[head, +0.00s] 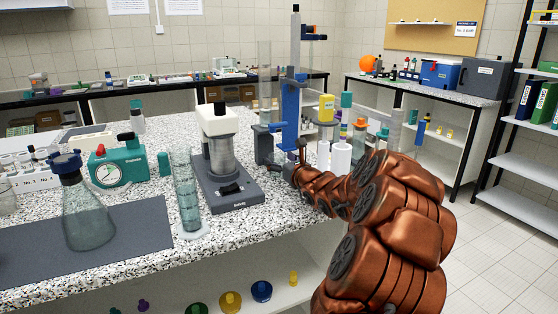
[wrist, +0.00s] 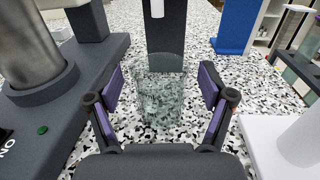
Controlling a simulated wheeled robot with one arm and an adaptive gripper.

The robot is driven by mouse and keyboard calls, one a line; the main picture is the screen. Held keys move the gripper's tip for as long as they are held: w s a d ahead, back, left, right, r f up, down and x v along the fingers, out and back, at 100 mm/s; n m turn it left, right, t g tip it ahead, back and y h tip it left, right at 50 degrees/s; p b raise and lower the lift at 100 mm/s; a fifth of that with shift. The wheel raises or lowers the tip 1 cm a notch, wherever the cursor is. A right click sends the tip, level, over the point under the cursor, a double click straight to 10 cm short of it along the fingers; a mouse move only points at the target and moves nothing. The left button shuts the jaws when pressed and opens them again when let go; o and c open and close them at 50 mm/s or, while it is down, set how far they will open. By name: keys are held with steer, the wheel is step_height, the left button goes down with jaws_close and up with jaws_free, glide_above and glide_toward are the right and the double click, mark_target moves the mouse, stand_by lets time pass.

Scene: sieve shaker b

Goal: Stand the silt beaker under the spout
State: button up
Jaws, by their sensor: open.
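A clear glass beaker (wrist: 160,98) stands upright on the speckled counter, between the two fingers of my open gripper (wrist: 161,86) in the wrist view. A gap shows on each side, so the fingers appear apart from it. It looks empty; I cannot tell whether silt is in it. Behind it rises a dark block (wrist: 174,35) with a small white piece (wrist: 157,8) at the top edge, perhaps the spout. In the head view the dark holder (head: 266,143) carries a tall clear tube (head: 264,80); the beaker cannot be made out there.
The sieve shaker (head: 228,185) stands close on the left; its base (wrist: 60,115) shows in the wrist view. A blue post (head: 290,115) stands beside the tube. A measuring cylinder (head: 186,190), a flask (head: 86,215) and white cylinders (head: 341,158) also stand on the counter.

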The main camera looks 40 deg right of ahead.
steer(key=v, duration=1)
steer(key=shift+s, duration=0.35)
steer(key=shift+a+v, duration=0.2)
steer(key=shift+v, duration=2.2)
steer(key=shift+a+v, duration=0.15)
steer(key=shift+v, duration=2.25)
steer(key=shift+s+a, duration=0.15)
steer(key=shift+a, duration=0.05)
